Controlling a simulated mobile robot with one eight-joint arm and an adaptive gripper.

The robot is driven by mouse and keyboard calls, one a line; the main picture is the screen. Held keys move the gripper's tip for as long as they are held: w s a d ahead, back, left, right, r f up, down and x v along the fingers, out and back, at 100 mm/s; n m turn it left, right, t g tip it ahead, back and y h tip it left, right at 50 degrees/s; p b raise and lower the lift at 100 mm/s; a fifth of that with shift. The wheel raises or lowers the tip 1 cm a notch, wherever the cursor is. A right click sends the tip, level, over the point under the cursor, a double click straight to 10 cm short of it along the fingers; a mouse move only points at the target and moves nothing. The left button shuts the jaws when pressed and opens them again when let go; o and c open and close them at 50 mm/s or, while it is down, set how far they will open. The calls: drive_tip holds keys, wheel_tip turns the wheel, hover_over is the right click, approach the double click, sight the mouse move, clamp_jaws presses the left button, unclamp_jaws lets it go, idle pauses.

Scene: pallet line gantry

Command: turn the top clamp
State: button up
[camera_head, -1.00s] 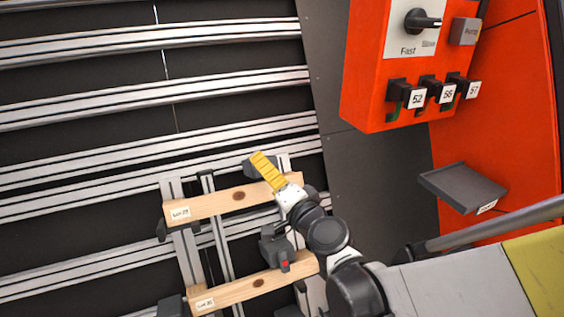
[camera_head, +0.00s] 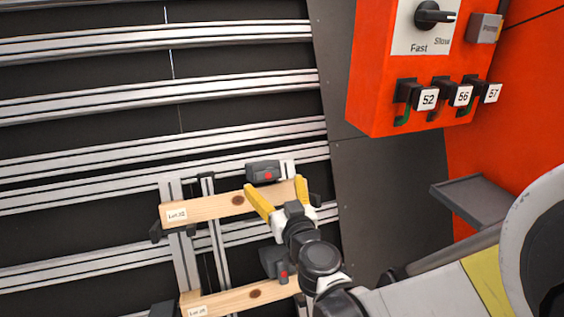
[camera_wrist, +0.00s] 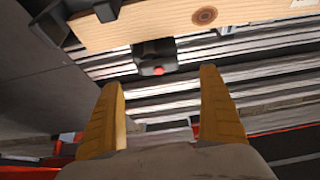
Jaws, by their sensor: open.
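The top clamp (camera_head: 264,171) is a dark block with a red button, at the upper edge of the upper wooden board (camera_head: 205,207), near its right end. In the wrist view the clamp (camera_wrist: 153,52) shows just beyond the board's edge, upper middle, its red button facing me. My gripper (camera_head: 273,183) is open, its two yellow fingers spread across the board's right part below the clamp in the head view. In the wrist view the fingers (camera_wrist: 160,77) stand apart, with the clamp between and beyond their tips. I see no contact with the clamp.
A lower clamp (camera_head: 272,262) with a red button sits above the lower board (camera_head: 235,300). Metal rails (camera_head: 100,151) cross the dark wall. An orange control box (camera_head: 375,100) with a knob and numbered tags hangs at the upper right, above a grey shelf (camera_head: 480,195).

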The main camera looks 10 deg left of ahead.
sight(268, 174)
drive_tip(key=x, duration=0.6)
drive_tip(key=shift+w, duration=0.15)
drive_tip(key=c, duration=1.2)
